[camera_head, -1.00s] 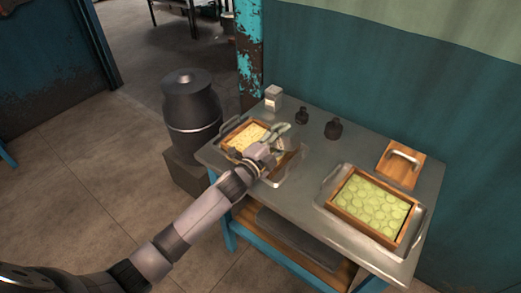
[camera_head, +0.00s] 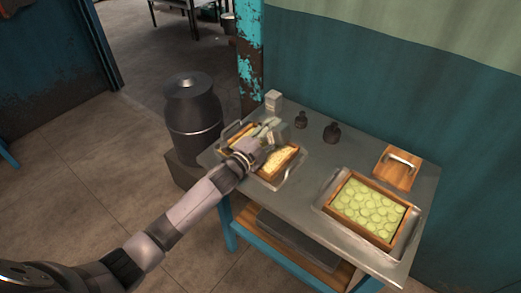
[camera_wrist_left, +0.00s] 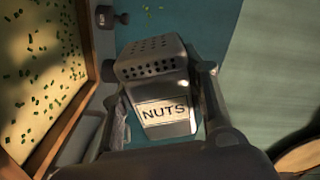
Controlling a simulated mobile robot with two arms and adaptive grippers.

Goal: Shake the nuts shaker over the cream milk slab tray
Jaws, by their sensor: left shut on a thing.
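The nuts shaker (camera_wrist_left: 165,95) is a grey metal box with a holed top and a "NUTS" label. My left gripper (camera_head: 268,134) is shut on it; in the left wrist view the fingers (camera_wrist_left: 165,100) clasp its sides. In the head view the shaker (camera_head: 279,134) is small and partly covered by the gripper. The cream milk slab tray (camera_head: 287,178) lies under the gripper, with a wooden frame around a pale slab; my gripper and wrist hide its middle. In the left wrist view, green bits dot the pale slab (camera_wrist_left: 38,70). My right gripper is not in view.
A second tray (camera_head: 324,203) holds a wooden frame of green round slices at the table's right. A dark drum (camera_head: 193,110) stands left of the table.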

